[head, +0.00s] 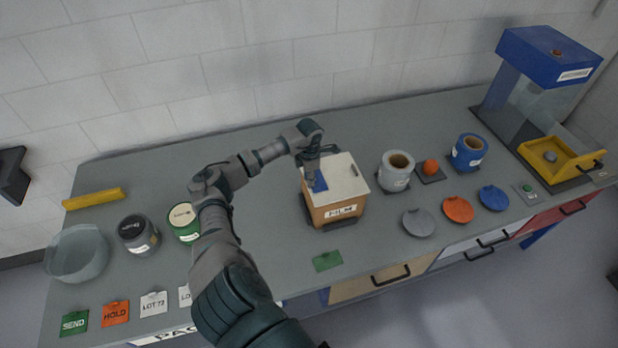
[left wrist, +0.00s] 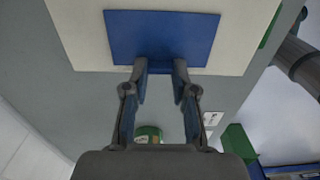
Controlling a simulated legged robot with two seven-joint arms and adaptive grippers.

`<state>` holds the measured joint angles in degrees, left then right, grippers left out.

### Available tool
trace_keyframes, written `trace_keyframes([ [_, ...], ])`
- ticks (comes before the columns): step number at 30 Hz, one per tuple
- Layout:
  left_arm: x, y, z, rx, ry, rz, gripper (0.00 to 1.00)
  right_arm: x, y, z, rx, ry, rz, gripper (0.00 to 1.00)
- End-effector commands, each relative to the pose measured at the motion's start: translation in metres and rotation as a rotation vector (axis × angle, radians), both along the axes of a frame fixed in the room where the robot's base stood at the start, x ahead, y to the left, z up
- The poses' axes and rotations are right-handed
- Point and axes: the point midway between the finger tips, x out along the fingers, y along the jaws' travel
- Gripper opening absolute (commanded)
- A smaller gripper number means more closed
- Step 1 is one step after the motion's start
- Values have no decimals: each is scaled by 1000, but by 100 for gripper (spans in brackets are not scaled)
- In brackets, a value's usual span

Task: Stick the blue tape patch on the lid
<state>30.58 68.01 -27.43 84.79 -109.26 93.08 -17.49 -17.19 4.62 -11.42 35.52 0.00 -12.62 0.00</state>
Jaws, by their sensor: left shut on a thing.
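The box (head: 330,214) is tan with a white label and stands mid-table. Its cream lid (head: 347,182) is on top and fills the upper part of the left wrist view (left wrist: 80,30). The blue tape patch (head: 320,183) is at the lid's left side; in the left wrist view the patch (left wrist: 162,35) lies over the lid near its edge. My left gripper (left wrist: 160,70) is shut on the patch's near edge. In the head view the gripper (head: 313,176) points down at the lid's left side. I cannot tell whether the patch touches the lid. My right gripper is out of view.
Coloured discs (head: 458,209) lie in front. Jars (head: 138,234), a clear bowl (head: 76,253) and cards (head: 115,313) are left. A green card (head: 327,261) lies before the box.

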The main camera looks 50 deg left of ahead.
Motion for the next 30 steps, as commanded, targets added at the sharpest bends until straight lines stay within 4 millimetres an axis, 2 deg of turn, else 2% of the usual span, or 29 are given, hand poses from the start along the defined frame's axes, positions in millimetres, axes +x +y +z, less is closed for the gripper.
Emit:
trace_keyframes([
  [11,-1,-1,-3,-2,6,-2,12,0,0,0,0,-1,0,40],
  [12,-1,-1,-3,-2,6,-2,33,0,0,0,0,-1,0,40],
  [15,-1,-1,-3,-3,7,-2,55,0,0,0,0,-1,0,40],
  [23,-1,0,-2,-1,5,-1,55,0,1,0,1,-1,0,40],
  [26,-1,0,-2,-2,4,-1,80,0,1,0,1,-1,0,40],
  [27,-1,-1,-2,-2,4,-1,85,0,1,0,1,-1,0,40],
  [30,-1,-1,-1,-1,4,-1,85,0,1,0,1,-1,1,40],
])
